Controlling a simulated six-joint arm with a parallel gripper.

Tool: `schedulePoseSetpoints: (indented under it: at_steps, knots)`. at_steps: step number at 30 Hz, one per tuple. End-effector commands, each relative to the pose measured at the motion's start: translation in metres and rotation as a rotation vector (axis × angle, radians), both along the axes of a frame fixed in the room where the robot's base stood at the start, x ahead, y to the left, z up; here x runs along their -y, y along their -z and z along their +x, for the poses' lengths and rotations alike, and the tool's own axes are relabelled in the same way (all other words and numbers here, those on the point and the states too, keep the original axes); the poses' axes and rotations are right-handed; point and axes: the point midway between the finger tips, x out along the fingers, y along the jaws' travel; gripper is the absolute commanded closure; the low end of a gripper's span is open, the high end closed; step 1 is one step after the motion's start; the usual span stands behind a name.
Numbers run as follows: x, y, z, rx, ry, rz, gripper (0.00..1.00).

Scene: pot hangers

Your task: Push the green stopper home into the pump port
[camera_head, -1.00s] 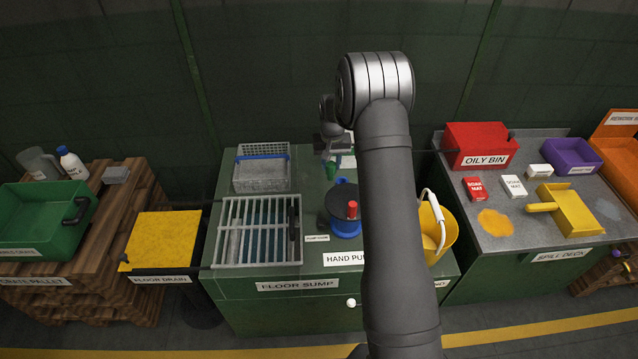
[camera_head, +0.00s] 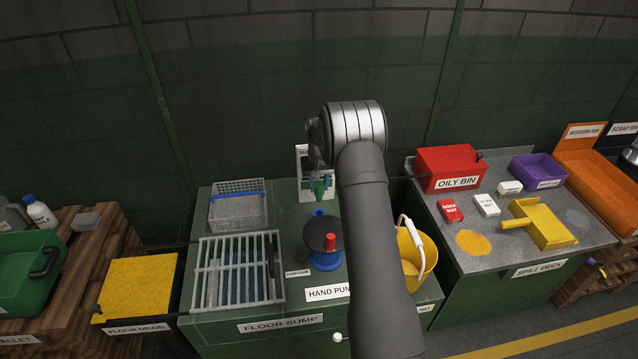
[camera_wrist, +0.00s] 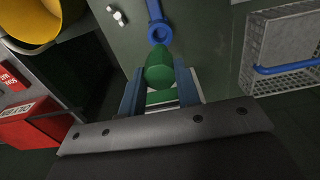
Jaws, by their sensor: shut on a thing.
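The green stopper (camera_wrist: 160,72) is held between the two blue fingers of my gripper (camera_wrist: 160,88) in the wrist view. In the head view, the stopper (camera_head: 319,190) hangs below my gripper (camera_head: 321,184), over the back of the green bench. The blue pump port (camera_wrist: 160,33) shows as an open ring just beyond the stopper's tip, with a blue pipe leading away. In the head view, the port (camera_head: 318,212) stands just in front of and below the stopper. The two look apart; the exact gap is hard to tell.
The hand pump (camera_head: 323,240) with a red knob stands in front of the port. A wire basket (camera_head: 238,207) and a grate (camera_head: 236,270) lie to the left. A yellow bucket (camera_head: 418,252) stands to the right. A white sign board is behind my gripper.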

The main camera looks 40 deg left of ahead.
Motion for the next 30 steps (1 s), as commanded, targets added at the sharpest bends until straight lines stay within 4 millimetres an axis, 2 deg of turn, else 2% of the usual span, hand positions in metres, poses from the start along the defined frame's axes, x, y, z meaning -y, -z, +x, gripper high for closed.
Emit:
schedulePoseSetpoints:
  at_steps: [15, 30]
  knots:
    - [0.000, 0.045, 0.000, -0.001, 0.000, -0.001, 1.00]
    - [0.000, 0.051, 0.000, 0.000, 0.000, 0.000, 1.00]
